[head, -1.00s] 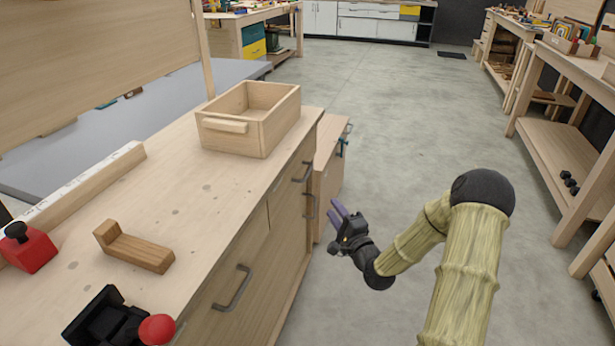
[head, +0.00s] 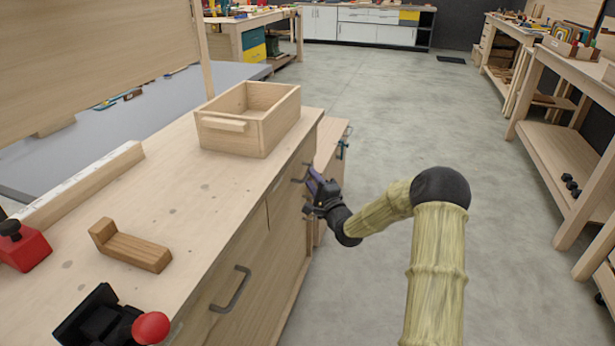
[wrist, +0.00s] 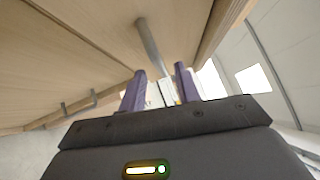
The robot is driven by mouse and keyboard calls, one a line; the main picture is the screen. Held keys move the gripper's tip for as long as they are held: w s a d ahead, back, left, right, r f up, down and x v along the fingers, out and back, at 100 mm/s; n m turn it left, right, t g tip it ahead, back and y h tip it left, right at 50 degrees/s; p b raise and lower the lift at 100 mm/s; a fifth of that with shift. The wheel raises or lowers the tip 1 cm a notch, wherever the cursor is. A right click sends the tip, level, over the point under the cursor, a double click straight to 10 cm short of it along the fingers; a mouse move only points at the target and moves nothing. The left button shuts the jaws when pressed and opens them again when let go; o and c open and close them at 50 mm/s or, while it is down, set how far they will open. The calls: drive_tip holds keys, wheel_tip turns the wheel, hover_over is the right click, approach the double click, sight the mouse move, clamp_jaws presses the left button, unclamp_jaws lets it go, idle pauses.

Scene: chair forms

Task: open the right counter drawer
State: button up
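The right counter drawer (head: 283,197) is in the far part of the wooden counter's front and looks shut. Its dark bar handle (head: 298,181) is partly hidden by my gripper in the head view. My gripper (head: 312,181) is at the handle, with its purple fingers pointing toward the drawer front. In the wrist view the two fingers (wrist: 161,80) are apart, and the grey handle (wrist: 150,42) runs down toward the gap between them. I cannot tell whether either finger touches the handle.
Another dark handle (head: 231,289) is on the nearer counter front. An open wooden box (head: 262,143) and a small wooden piece (head: 135,249) lie on the countertop (head: 205,205). A workbench (head: 575,75) stands at right. The concrete floor between is clear.

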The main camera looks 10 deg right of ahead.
sight(308, 174)
drive_tip(key=shift+x, duration=2)
clamp_jaws()
